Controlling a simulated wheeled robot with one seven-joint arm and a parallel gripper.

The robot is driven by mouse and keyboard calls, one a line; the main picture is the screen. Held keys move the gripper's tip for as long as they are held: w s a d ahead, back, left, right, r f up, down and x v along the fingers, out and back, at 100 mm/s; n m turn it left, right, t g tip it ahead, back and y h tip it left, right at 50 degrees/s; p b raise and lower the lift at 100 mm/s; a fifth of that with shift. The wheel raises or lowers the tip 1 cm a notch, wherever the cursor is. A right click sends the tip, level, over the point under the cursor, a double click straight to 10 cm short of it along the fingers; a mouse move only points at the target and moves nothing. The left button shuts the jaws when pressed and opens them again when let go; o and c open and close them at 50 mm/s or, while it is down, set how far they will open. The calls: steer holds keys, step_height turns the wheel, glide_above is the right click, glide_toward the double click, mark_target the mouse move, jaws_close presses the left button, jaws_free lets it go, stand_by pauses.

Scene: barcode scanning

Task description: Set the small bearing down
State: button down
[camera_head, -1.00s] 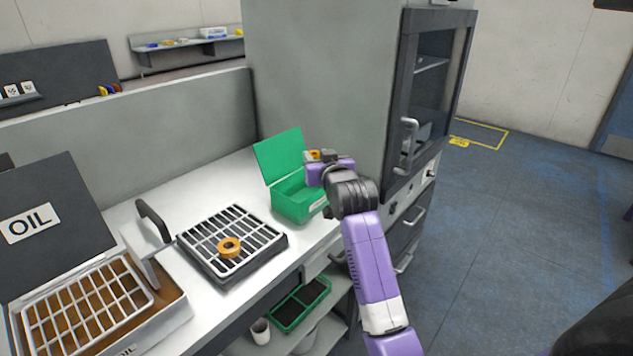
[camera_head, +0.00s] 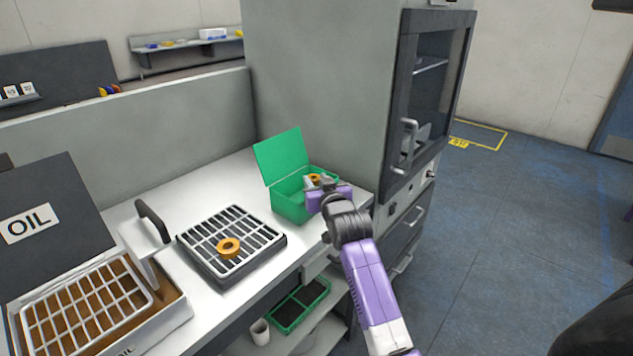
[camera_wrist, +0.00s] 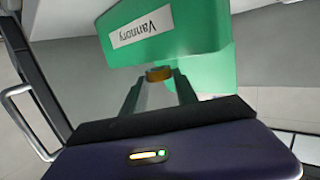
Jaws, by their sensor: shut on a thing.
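My gripper (camera_head: 318,184) is shut on the small bearing (camera_head: 314,178), an orange-brown ring, at the right side of the open green box (camera_head: 290,207). In the wrist view the bearing (camera_wrist: 159,74) sits between my two fingertips, in front of the green box (camera_wrist: 205,35) with its "Vannory" label. I cannot tell whether the bearing touches the box or is just above it. The box stands on the workbench with its lid tilted up at the back. A second, larger orange ring (camera_head: 229,248) lies on the grated black tray (camera_head: 205,240).
An oil bath (camera_head: 165,315) with a wire basket and an "OIL" lid (camera_head: 45,215) is at the left. A grey cabinet (camera_head: 330,80) with a glass door stands right behind the green box. The white bench top (camera_head: 190,195) is clear between tray and box.

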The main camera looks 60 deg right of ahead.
steer(key=shift+f, duration=0.55)
steer(key=c, duration=0.9)
jaws_free()
steer(key=shift+c, duration=0.2)
steer(key=shift+r, duration=0.65)
steer(key=v, duration=1.2)
